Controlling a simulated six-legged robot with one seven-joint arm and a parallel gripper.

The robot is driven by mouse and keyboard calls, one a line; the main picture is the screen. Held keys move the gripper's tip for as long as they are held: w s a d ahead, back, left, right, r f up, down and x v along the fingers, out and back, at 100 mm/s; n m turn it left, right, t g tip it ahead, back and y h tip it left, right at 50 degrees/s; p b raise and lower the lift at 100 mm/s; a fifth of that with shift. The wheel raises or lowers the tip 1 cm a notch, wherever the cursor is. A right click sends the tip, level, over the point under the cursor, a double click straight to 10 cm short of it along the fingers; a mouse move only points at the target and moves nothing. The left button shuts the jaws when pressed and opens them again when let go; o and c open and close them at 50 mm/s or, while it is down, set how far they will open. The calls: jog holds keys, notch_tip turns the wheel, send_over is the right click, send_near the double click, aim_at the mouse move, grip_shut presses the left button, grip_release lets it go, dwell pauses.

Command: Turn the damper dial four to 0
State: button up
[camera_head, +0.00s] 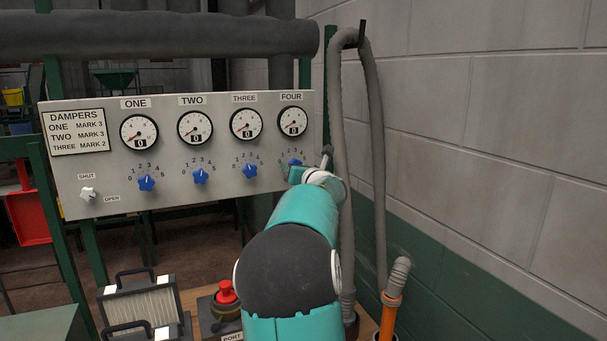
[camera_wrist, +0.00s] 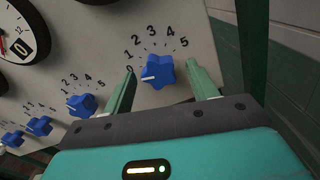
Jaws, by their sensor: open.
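The blue damper dial four (camera_wrist: 158,71) is on the grey panel (camera_head: 200,105), under the label FOUR. Its white pointer line points left, close to the 0 mark. Numbers 1 to 5 arc over the dial. In the head view the dial (camera_head: 295,162) is partly hidden by my gripper (camera_head: 312,171). In the wrist view my gripper (camera_wrist: 161,71) is open, with one finger on each side of the dial. I cannot tell whether either finger touches it. The gauge for four (camera_head: 292,121) shows 0 in its window.
Blue dials one (camera_head: 147,184), two (camera_head: 201,176) and three (camera_head: 250,171) line the panel to the left. A SHUT/OPEN switch (camera_head: 88,193) is at lower left. A grey hose (camera_head: 377,150) and a block wall (camera_head: 480,130) stand close on the right. A red button (camera_head: 227,292) is below.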

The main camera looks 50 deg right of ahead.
jog(key=v, duration=1.3)
jog(key=shift+s, duration=0.2)
jog(key=shift+a, duration=0.1)
jog(key=w+a+f+m+g+y, duration=0.1)
jog(key=w+a+f+m+g, duration=0.15)
jog(key=a+m, duration=0.8)
jog(key=w+a+f+m+g+y, duration=0.1)
jog(key=a+f+m+g, duration=0.15)
jog(key=a+m, duration=0.85)
jog(key=s+a+f+m+g+y, duration=0.1)
jog(key=s+a+f, duration=0.3)
jog(key=a, duration=0.5)
jog(key=s+a+f+m+g+y, duration=0.2)
jog(key=s+a+f+y, duration=0.1)
jog(key=a, duration=0.7)
jog(key=s+a+f+m+g+y, duration=0.1)
jog(key=s+a+f+m+y, duration=0.1)
jog(key=s+a+f, duration=0.4)
jog(key=a+y, duration=0.1)
jog(key=a, duration=0.3)
jog(key=shift+s+g, duration=0.15)
jog(key=shift+g, duration=0.25)
jog(key=shift+f+m, duration=0.15)
jog(key=shift+m, duration=0.1)
jog(key=shift+c, duration=0.8)
